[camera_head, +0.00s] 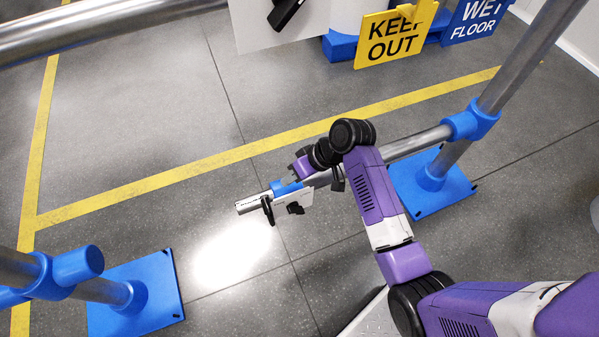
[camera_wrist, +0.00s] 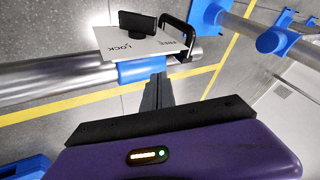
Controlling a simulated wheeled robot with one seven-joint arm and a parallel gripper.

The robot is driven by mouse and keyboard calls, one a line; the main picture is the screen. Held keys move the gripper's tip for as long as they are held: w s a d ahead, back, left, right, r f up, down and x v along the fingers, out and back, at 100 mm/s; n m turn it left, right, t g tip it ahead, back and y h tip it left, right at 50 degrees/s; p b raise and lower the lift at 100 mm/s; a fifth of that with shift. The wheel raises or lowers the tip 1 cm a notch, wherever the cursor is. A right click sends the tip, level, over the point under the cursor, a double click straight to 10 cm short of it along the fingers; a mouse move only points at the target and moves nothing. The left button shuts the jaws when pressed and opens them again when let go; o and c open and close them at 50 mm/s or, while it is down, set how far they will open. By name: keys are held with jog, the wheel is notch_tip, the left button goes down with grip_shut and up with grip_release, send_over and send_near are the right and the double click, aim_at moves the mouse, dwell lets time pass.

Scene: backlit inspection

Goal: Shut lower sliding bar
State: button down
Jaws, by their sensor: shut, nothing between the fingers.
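The lower sliding bar (camera_head: 425,142) is a silver tube running left from the blue clamp on the right post. Its free end (camera_head: 244,206) stands in the open, apart from the blue socket (camera_head: 84,263) on the left post. A blue collar (camera_head: 285,188) sits around it near that end, with a white plate (camera_head: 278,201), a black knob (camera_head: 296,209) and a black handle (camera_head: 267,209). In the wrist view the plate (camera_wrist: 145,47) reads LOCK and FREE. My gripper (camera_wrist: 158,83) is shut and empty, its fingertips at the collar (camera_wrist: 140,69); contact is unclear. In the head view its fingers are hidden.
Blue base plates (camera_head: 160,302) (camera_head: 445,198) support the posts. An upper silver rail (camera_head: 100,22) crosses the top left. A KEEP OUT sign (camera_head: 393,38) and a WET FLOOR sign (camera_head: 478,20) stand behind. Floor between bar end and left socket is clear.

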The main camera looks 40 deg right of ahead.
aim_at(274, 190)
jog(key=a+f, duration=0.1)
jog(key=w+a+f, duration=0.1)
jog(key=a, duration=0.1)
jog(key=shift+a, duration=0.15)
jog(key=shift+w+a+f, duration=0.15)
jog(key=shift+a, duration=0.55)
jog(key=shift+a, duration=0.1)
jog(key=w+a+b, duration=0.2)
jog(key=w+a, duration=0.2)
jog(key=a, duration=1)
jog(key=w+a+b, duration=0.2)
jog(key=w+a, duration=0.3)
jog(key=a, duration=0.9)
jog(key=w+a+b, duration=0.2)
jog(key=w+a, duration=0.2)
jog(key=a, duration=1)
jog(key=shift+w+a, duration=0.2)
jog(key=shift+w, duration=0.15)
jog(key=shift+a, duration=0.1)
